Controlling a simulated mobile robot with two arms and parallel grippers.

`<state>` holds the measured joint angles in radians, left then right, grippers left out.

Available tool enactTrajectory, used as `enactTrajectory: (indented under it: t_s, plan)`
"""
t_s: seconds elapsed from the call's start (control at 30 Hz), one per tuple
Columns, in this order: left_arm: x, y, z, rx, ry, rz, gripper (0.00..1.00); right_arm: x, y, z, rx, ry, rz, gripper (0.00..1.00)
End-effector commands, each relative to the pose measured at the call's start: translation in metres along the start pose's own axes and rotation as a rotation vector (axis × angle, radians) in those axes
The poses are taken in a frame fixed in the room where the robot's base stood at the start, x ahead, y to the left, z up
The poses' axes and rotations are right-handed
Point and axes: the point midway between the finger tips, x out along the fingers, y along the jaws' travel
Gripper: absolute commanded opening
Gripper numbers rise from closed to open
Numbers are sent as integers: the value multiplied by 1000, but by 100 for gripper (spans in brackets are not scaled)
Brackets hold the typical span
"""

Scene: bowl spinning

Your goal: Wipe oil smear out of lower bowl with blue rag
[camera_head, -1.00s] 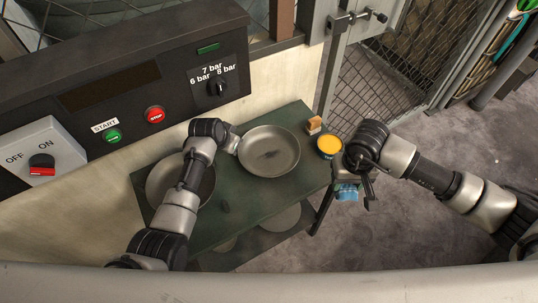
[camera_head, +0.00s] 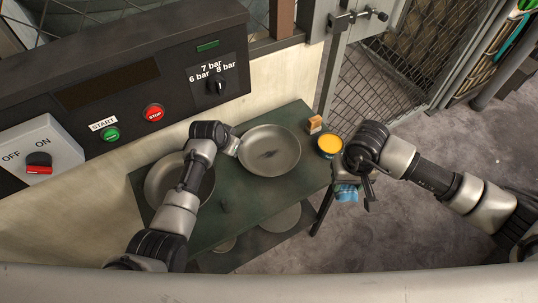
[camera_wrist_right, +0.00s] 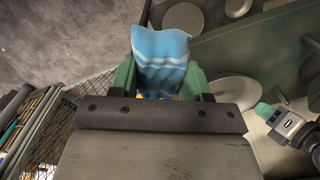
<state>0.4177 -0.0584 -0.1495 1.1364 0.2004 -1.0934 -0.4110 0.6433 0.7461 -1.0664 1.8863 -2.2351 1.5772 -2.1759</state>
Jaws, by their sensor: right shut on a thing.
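A grey metal bowl (camera_head: 284,158) with a dark smear at its centre stands on the green table (camera_head: 240,193). A second grey bowl (camera_head: 155,187) stands to its left, partly hidden by my left arm. My left gripper (camera_head: 233,146) is at the left rim of the smeared bowl; whether its fingers are closed on the rim is unclear. My right gripper (camera_head: 356,183) is off the table's right edge, shut on the blue rag (camera_head: 346,192). The striped light-blue rag (camera_wrist_right: 160,48) hangs between its green fingers in the right wrist view.
Round pieces (camera_head: 281,217) lie on a lower shelf. A control panel (camera_head: 130,80) rises behind; open floor (camera_head: 300,256) lies right.

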Motion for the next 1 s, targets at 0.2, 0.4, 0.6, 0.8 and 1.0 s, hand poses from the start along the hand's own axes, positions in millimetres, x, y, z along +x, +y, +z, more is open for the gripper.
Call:
enactTrajectory:
  t_s: [0.2,0.4,0.6,0.8,1.0]
  plan:
    - [4,0,2,0,0,0,0,3,0,0,0,0,0,28]
    - [8,0,4,0,0,0,0,6,0,0,0,0,0,28]
    - [4,0,2,0,0,0,0,2,0,0,0,0,0,28]
    - [-10,0,-5,0,0,0,0,-14,0,0,0,0,0,28]
    - [-24,0,-13,0,0,0,0,-30,0,0,0,0,0,28]
